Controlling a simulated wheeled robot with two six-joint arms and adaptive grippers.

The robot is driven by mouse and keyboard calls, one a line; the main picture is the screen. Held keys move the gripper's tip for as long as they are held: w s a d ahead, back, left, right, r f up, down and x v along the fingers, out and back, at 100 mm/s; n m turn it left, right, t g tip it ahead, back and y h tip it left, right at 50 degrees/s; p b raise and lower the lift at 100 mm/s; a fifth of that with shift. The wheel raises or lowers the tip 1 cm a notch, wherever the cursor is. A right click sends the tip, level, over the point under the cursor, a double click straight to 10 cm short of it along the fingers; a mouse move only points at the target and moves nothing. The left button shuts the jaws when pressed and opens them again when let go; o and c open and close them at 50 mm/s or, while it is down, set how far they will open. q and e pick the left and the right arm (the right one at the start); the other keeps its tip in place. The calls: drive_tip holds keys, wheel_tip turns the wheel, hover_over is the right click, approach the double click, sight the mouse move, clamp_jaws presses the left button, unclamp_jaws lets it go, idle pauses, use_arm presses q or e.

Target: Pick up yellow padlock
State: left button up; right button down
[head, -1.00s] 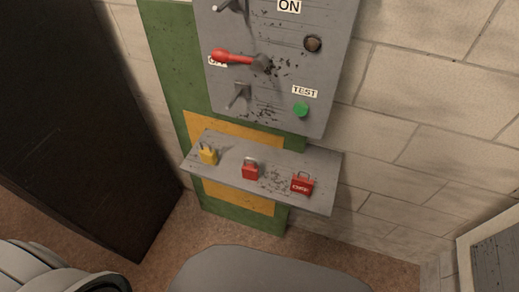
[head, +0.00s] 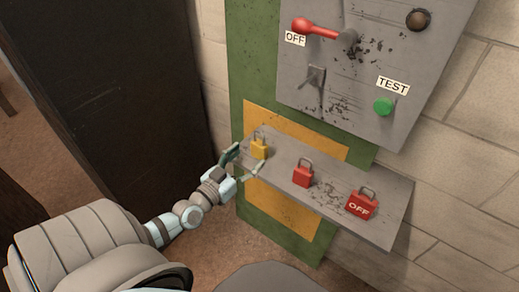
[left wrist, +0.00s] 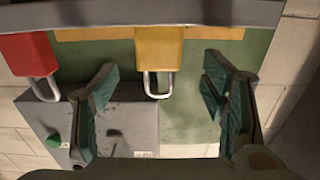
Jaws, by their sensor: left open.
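The yellow padlock (head: 259,151) stands upright at the left end of the grey shelf (head: 325,194). In the left wrist view the picture is upside down, and the yellow padlock (left wrist: 159,47) hangs from the top with its silver shackle pointing down. My left gripper (head: 246,161) is open at the shelf's left end, its fingers spread close to the padlock. In the left wrist view the fingers of my left gripper (left wrist: 160,85) lie to either side of the padlock's line, with nothing held. I cannot tell whether they touch it. My right gripper is not in view.
Above is a grey panel (head: 350,90) with a red lever (head: 315,27) and green TEST button (head: 383,106). A dark cabinet (head: 120,90) stands left.

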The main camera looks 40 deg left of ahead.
sight(256, 148)
use_arm(q)
drive_tip(key=w+b, duration=0.1)
drive_tip(key=w, duration=0.5)
drive_tip(key=shift+w+r, duration=0.15)
drive_tip(key=shift+w, duration=0.1)
drive_tip(key=c, duration=1.4)
drive_tip(key=shift+r, duration=0.15)
wheel_tip(256, 148, up, 20)
drive_tip(key=p, duration=2)
